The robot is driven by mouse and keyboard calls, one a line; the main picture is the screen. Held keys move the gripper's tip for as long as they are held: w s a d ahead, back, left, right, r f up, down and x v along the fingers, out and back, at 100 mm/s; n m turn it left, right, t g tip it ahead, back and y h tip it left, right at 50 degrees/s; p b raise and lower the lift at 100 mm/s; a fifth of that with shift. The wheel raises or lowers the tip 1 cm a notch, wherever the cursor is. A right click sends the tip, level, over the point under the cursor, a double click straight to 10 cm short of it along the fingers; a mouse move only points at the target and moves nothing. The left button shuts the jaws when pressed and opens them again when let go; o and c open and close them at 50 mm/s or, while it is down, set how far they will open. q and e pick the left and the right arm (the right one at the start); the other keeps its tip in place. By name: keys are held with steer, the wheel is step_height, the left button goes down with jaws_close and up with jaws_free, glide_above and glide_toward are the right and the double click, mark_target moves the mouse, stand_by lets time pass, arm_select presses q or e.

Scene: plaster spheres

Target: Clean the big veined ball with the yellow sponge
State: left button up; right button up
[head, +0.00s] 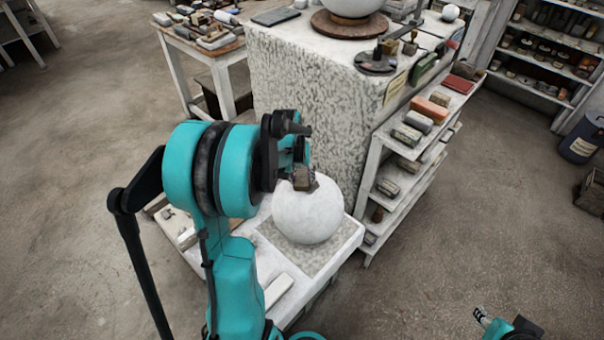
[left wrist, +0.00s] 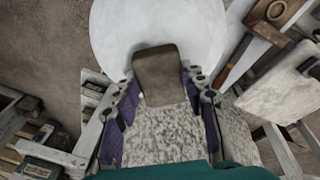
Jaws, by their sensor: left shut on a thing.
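A large pale ball (head: 308,212) rests on a grey mat on a low white table; veins are hard to make out. It also fills the top of the left wrist view (left wrist: 125,30). My left gripper (head: 298,170) is above the ball's upper left side, shut on a block-shaped sponge (left wrist: 158,75) that looks dull olive-brown rather than yellow. The sponge (head: 305,180) overlaps the ball's top edge in the head view; whether it touches I cannot tell. Part of my right gripper (head: 481,315) shows at the lower right, away from the table; its opening is unclear.
A tall speckled block (head: 310,90) stands right behind the ball, with another ball (head: 352,5) on its round stand. A shelf (head: 405,165) with several blocks is close on the right. A flat white bar (head: 278,291) lies on the low table's front. Floor at right is open.

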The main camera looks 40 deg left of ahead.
arm_select(q)
steer(key=shift+s+d+f, duration=0.1)
steer(key=shift+s+d, duration=0.25)
steer(key=shift+s, duration=0.25)
steer(key=shift+s+d, duration=0.35)
steer(key=shift+s, duration=0.2)
steer(key=shift+w+a, duration=0.6)
steer(key=shift+w, duration=0.35)
steer(key=shift+w+a, duration=0.55)
steer(key=shift+w, duration=0.35)
steer(key=shift+r, duration=0.2)
steer(key=shift+s+d+r+p, duration=0.25)
steer(key=shift+s+r+p, duration=0.1)
steer(key=shift+s, duration=0.2)
steer(key=shift+s+d+r+p, duration=0.25)
steer(key=shift+s+r, duration=0.1)
steer(key=shift+s, duration=0.15)
steer(key=shift+f, duration=0.25)
steer(key=shift+w+f+b, duration=0.1)
steer(key=shift+f+b, duration=0.5)
steer(key=shift+b, duration=0.1)
